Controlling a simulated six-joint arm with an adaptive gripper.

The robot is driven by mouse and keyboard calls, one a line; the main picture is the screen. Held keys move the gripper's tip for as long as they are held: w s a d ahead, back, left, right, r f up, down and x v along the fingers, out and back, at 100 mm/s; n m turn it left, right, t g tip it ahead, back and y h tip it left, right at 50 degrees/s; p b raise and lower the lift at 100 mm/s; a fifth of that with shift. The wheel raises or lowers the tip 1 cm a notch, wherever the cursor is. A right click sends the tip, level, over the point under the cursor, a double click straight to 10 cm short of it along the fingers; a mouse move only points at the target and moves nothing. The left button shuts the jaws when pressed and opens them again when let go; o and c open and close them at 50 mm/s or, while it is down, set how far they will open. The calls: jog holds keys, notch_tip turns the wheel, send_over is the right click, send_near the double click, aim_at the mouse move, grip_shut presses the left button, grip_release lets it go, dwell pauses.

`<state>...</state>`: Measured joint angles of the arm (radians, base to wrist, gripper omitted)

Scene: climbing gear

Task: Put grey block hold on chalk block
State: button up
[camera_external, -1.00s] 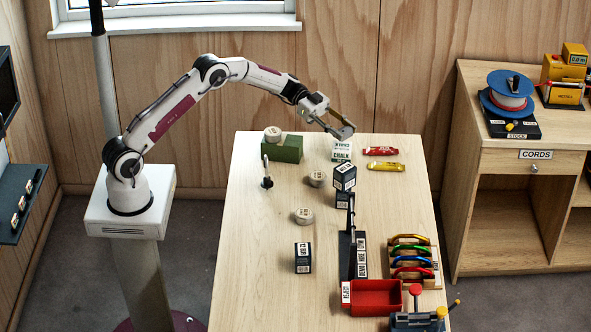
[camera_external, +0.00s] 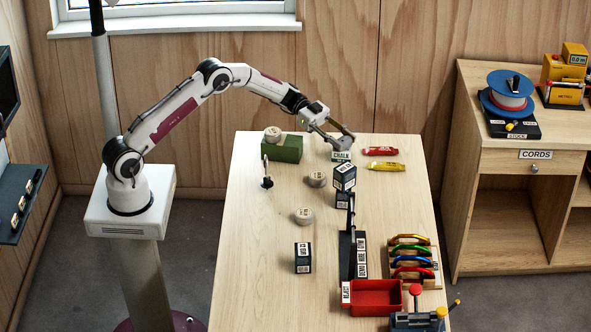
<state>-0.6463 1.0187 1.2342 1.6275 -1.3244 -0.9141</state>
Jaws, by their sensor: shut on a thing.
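The white chalk block (camera_external: 342,156), with a green CHALK label, stands at the far end of the table; its top is largely hidden by my gripper. My gripper (camera_external: 341,143) is right above it, shut on a small grey piece that looks like the grey block hold (camera_external: 344,143). The piece is mostly hidden by the fingers. I cannot tell whether it touches the chalk block's top.
A dark labelled cube (camera_external: 345,177) is stacked close in front of the chalk block. Red (camera_external: 382,151) and yellow (camera_external: 386,167) bars lie to the right. A green block (camera_external: 284,148) bearing a round hold (camera_external: 272,134) stands left.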

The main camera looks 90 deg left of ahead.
jog(key=shift+f, duration=0.1)
jog(key=o, duration=1.1)
jog(key=v, duration=1.2)
jog(key=shift+r, duration=0.25)
